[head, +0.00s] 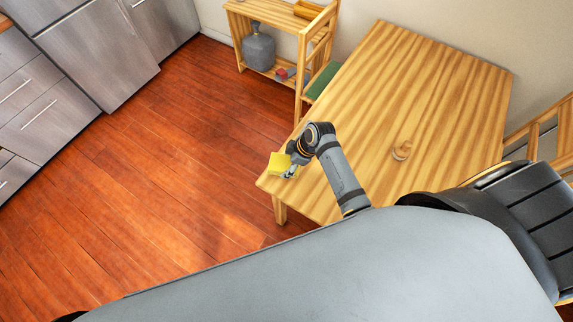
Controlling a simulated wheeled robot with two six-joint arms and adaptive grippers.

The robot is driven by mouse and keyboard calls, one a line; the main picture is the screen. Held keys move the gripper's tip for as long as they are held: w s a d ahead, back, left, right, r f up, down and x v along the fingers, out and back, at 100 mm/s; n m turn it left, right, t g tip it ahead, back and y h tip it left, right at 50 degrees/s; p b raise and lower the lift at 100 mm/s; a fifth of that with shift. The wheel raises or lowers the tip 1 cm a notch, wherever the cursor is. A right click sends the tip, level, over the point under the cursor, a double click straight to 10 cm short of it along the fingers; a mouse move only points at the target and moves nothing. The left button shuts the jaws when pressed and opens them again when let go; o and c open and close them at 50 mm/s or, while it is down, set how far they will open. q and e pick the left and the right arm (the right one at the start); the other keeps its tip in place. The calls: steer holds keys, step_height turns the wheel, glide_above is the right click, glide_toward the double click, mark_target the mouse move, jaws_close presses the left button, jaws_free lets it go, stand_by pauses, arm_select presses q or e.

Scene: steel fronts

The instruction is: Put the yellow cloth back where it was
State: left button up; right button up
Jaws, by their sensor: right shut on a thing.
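The yellow cloth (279,163) is at the left end of the wooden table (440,90), by its near left corner. My right gripper (288,168) is shut on the cloth. The cloth shows as a small yellow piece at the gripper's tip. I cannot tell whether it touches the table top or hangs just above it. My left gripper is not in view.
A wooden shelf (243,12) behind holds a grey jug (258,50) and a small red item (281,74). A green-seated chair (322,80) stands at the table's far side. Steel drawers (40,105) are left; the floor between is clear.

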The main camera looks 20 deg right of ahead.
mark_target(287, 167)
steer(key=shift+w+f, duration=0.5)
steer(key=shift+f, duration=1.75)
steer(key=shift+f, duration=0.15)
steer(key=o, duration=1.2)
steer(key=v, duration=1.2)
